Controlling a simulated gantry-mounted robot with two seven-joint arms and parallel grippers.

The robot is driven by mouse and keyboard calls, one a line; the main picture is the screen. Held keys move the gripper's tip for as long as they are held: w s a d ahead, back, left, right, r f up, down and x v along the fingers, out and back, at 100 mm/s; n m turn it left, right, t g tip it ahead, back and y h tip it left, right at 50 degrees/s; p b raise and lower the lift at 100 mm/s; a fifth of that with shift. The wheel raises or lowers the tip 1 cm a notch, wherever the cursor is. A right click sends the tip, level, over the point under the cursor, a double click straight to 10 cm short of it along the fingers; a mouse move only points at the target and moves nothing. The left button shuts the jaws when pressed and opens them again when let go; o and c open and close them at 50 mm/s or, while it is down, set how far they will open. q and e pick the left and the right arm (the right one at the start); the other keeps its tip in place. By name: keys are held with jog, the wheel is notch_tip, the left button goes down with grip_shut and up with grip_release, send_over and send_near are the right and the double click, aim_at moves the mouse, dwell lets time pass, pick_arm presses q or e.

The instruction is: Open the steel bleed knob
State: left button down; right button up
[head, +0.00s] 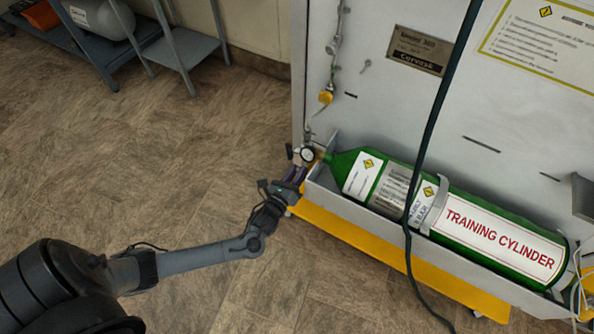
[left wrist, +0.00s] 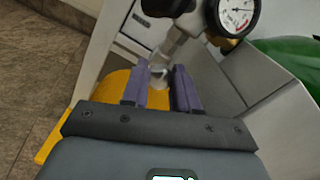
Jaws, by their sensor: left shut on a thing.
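My left gripper (head: 296,174) reaches in from the left to the valve end of the green training cylinder (head: 400,195). In the left wrist view my left gripper's purple fingers (left wrist: 160,80) are closed around the small steel bleed knob (left wrist: 158,76), below the steel fitting. A round pressure gauge (head: 307,154) sits just above the fingers; it also shows in the left wrist view (left wrist: 238,14). In the head view the knob is too small and covered to make out. My right gripper is in neither view.
The cylinder lies in a grey trough (head: 345,206) above a yellow base (head: 375,245). A dark hose (head: 436,110) hangs across it. Pipework with a yellow fitting (head: 326,97) runs up the panel. A grey rack (head: 185,48) stands at the back left. The floor between is clear.

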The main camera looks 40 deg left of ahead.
pick_arm(q)
jog(key=n+p, duration=0.2)
jog(key=shift+r+n, duration=0.2)
jog(key=shift+n, duration=0.2)
jog(key=shift+f+n+p, duration=0.15)
jog(key=shift+n+p, duration=1.25)
jog(key=shift+n, duration=3.85)
jog(key=shift+f+n+p, duration=0.15)
jog(key=shift+n+p, duration=1.25)
jog(key=shift+n, duration=3.8)
jog(key=shift+f+n+p, duration=0.15)
jog(key=shift+n+p, duration=1.25)
jog(key=shift+n, duration=3.85)
jog(key=c, duration=0.9)
grip_release()
jog(key=shift+w, duration=0.1)
jog(key=shift+o, duration=0.2)
